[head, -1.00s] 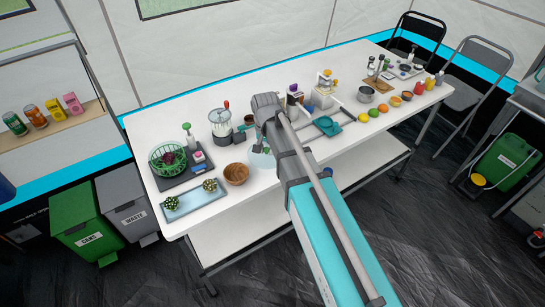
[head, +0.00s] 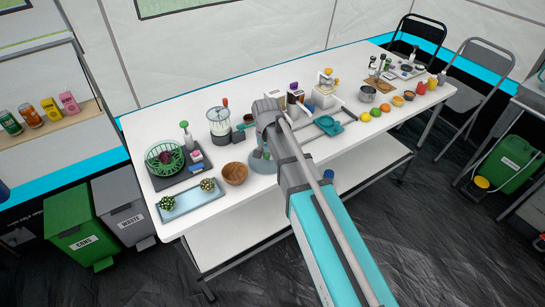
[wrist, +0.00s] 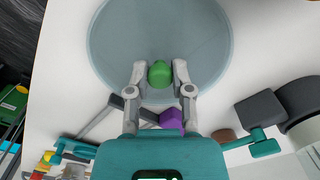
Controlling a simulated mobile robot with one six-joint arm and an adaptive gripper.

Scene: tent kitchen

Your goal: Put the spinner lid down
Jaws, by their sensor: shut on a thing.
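The spinner lid is a wide translucent blue-grey disc (wrist: 120,38) with a green knob (wrist: 159,73). My gripper (wrist: 160,66) is shut on the knob, one finger on each side. In the head view, part of the lid (head: 261,163) shows below my wrist, right of a brown wooden bowl (head: 234,174), near the table's front edge. My arm hides the rest of it and my fingertips there. I cannot tell whether the lid touches the table. The green spinner basket (head: 160,165), with a dark purple item inside, stands at the table's left end.
A light-blue tray (head: 187,208) with two green round items lies left of the bowl. A clear jar appliance (head: 219,124) stands behind. A teal item (head: 328,125) and several fruits lie to the right. The white table (head: 160,118) is clear at its back left.

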